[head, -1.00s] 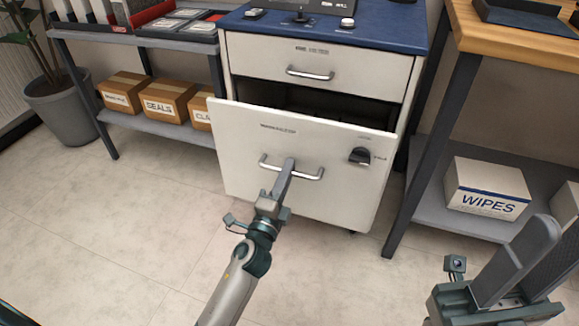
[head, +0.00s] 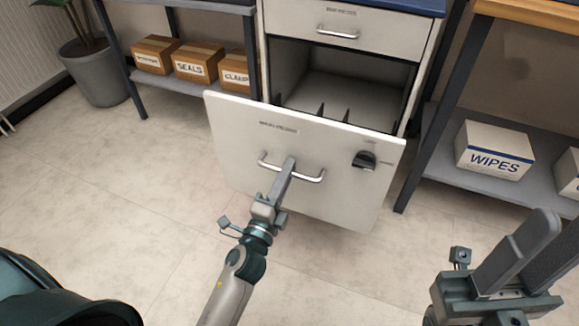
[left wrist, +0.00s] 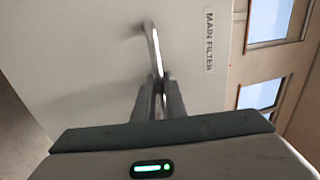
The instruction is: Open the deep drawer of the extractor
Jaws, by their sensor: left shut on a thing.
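The deep drawer (head: 235,140) of the extractor has a wide white front with a metal bar handle (head: 312,179) and a dark latch knob (head: 364,160) at its right. It stands pulled out from the cabinet, and its dark inside shows behind the front. My left gripper (head: 288,172) is shut on the middle of the handle. In the left wrist view its fingers (left wrist: 160,95) close around the handle bar (left wrist: 154,45), next to a "MAIN FILTER" label. My right gripper (head: 522,262) is at the lower right, its fingers apart and empty, away from the drawer.
The shallow upper drawer (head: 375,32) is closed. A shelf with several cardboard boxes (head: 196,65) stands at the left, and a table leg (head: 435,115) and a WIPES box (head: 494,150) at the right. The floor (head: 130,190) in front is clear.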

